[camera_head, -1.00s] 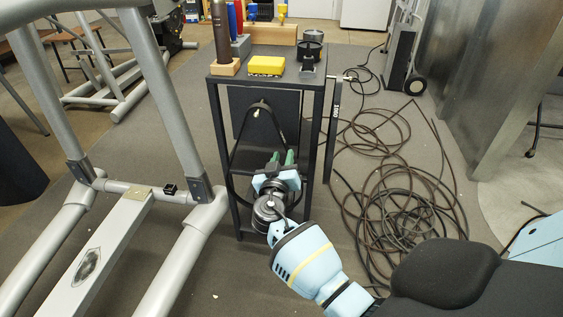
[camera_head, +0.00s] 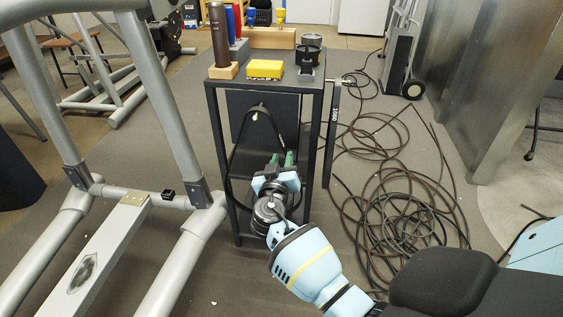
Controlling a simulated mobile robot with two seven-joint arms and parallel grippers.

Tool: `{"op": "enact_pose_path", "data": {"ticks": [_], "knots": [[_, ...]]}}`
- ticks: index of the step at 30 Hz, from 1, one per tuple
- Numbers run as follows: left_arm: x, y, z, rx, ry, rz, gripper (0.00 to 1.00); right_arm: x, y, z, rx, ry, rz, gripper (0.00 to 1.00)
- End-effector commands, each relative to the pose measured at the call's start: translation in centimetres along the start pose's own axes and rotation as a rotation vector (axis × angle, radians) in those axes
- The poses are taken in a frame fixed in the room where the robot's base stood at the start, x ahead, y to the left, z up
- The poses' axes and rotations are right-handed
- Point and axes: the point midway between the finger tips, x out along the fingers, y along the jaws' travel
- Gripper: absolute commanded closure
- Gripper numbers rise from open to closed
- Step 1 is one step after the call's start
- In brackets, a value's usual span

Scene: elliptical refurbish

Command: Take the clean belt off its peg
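The clean belt (camera_head: 236,146) is a thin black loop. It hangs from a peg (camera_head: 259,109) on the dark back panel of a black stand. My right gripper (camera_head: 281,159) is low in front of the panel, below and right of the peg. My wrist hides the lower part of the loop. My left gripper is not in view.
The stand's top (camera_head: 226,82) carries a brown bottle (camera_head: 218,38) in a wooden block, a yellow box (camera_head: 265,68) and black cups (camera_head: 309,50). Grey machine tubes (camera_head: 165,100) stand at left. Coiled black cable (camera_head: 400,200) covers the floor at right.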

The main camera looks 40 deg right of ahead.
Motion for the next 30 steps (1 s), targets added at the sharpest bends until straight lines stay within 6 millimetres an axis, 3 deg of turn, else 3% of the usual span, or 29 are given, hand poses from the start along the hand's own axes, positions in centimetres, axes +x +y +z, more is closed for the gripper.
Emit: {"op": "enact_pose_path", "data": {"ticks": [30], "knots": [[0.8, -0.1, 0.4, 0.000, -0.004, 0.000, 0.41, 1.2, 0.0, 0.1, 0.000, 0.000, 0.001, 0.73]]}}
